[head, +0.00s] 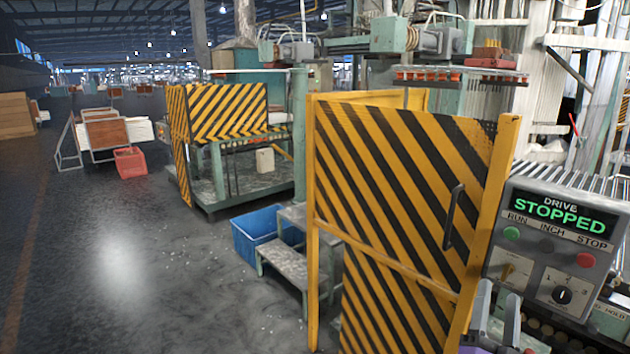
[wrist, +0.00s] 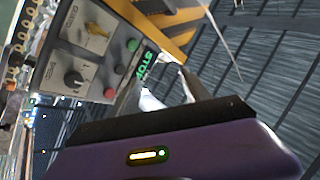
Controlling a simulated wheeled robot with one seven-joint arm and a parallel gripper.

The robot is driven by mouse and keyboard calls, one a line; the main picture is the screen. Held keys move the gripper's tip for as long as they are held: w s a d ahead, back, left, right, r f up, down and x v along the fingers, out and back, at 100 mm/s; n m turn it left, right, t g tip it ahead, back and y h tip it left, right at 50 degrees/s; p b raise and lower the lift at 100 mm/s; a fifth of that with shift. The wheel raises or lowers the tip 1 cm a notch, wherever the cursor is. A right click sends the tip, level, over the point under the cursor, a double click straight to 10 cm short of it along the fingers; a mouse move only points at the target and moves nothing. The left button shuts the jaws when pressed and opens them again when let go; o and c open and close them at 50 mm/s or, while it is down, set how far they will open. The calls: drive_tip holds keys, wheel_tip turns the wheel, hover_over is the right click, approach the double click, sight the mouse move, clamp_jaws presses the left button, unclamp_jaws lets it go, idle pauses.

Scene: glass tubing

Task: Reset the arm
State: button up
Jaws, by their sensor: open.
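My gripper (head: 497,296) shows at the bottom right of the head view, just below and in front of the grey control panel (head: 530,262). Its two fingers are apart with nothing between them. In the wrist view my gripper (wrist: 163,80) points up toward the panel (wrist: 92,12), which appears rotated there. The panel's display (head: 559,213) reads DRIVE STOPPED in green. Below it are a green RUN button (head: 512,233), a dark INCH button (head: 547,245), a red STOP button (head: 586,260), a yellow switch (head: 508,270) and a black knob (head: 563,295).
A yellow-and-black striped guard door (head: 400,190) with a dark handle (head: 454,217) stands left of the panel. A grey step (head: 285,262) and blue bin (head: 255,235) are beyond it. A red crate (head: 130,162) sits farther back. The floor at left is open.

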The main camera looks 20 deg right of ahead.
drive_tip(key=s+a+f+n+t+y, duration=0.2)
drive_tip(key=s+a+f+n+y, duration=0.1)
drive_tip(key=s+a+n+y, duration=0.5)
drive_tip(key=s+a+f+n+t+y, duration=0.1)
drive_tip(key=s+a+f+n+y, duration=0.4)
drive_tip(key=a, duration=0.5)
drive_tip(key=s+a+n+g+y, duration=0.1)
drive_tip(key=s+a, duration=0.2)
drive_tip(key=s, duration=0.3)
drive_tip(key=s+a+f+n+g+y, duration=0.1)
drive_tip(key=s+a+g+y, duration=0.1)
drive_tip(key=s, duration=0.4)
drive_tip(key=s+a+f+n+g+y, duration=0.1)
drive_tip(key=s+a+g, duration=0.1)
drive_tip(key=s+a, duration=0.3)
drive_tip(key=shift+s+f+y, duration=0.2)
drive_tip(key=shift+s+y, duration=0.2)
drive_tip(key=shift+s, duration=0.6)
